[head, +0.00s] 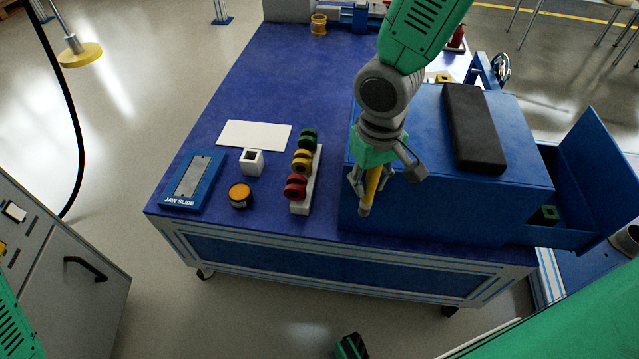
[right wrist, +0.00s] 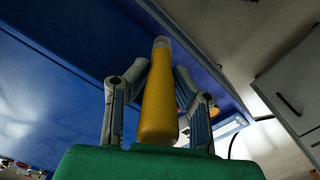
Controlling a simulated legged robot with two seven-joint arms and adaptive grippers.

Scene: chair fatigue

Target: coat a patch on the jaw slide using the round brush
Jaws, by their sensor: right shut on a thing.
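The jaw slide (head: 209,165) is a blue plate labelled JAW SLIDE, with a grey inset strip. It lies at the left front of the blue table. My right gripper (head: 367,187) is shut on the yellow handle of the round brush (head: 371,185), in front of the blue box and well to the right of the jaw slide. In the right wrist view the brush (right wrist: 159,105) stands between the two fingers, with a pale tip at its far end. Its bristles are not clear. A small round pot with an orange top (head: 240,192) stands right of the jaw slide.
A white square holder (head: 252,160), a white sheet (head: 255,135) and a rack of coloured spools (head: 304,165) lie between jaw slide and brush. The blue box (head: 440,200) with a black pad (head: 473,128) fills the right side. The table's middle back is clear.

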